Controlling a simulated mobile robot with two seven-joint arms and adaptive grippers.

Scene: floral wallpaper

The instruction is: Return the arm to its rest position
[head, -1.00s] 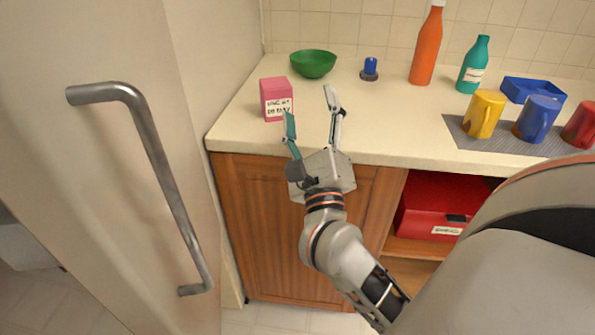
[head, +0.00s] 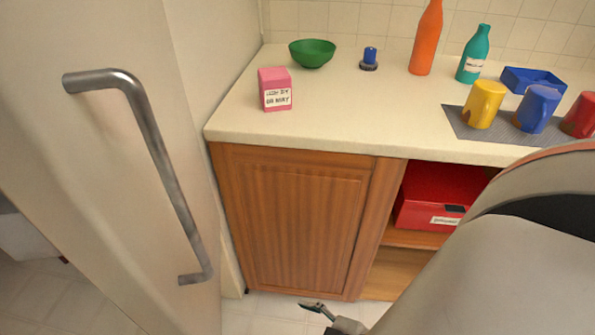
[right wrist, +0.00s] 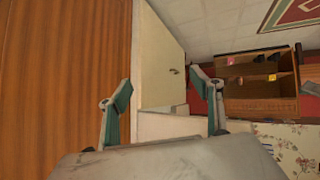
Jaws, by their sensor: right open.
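My right gripper (head: 320,310) shows only in part at the bottom of the head view, low in front of the wooden cabinet, above the floor. In the right wrist view its two teal-padded fingers (right wrist: 160,96) are spread wide with nothing between them. The rest of that forearm is cut off by the frame edge. My left gripper is in neither view.
The counter (head: 330,118) holds a pink box (head: 274,82), a green bowl (head: 312,54), bottles and mugs. The wooden cabinet door (head: 290,220) is close by. A red box (head: 436,197) sits on the open shelf. A large panel with a metal handle (head: 155,150) stands left.

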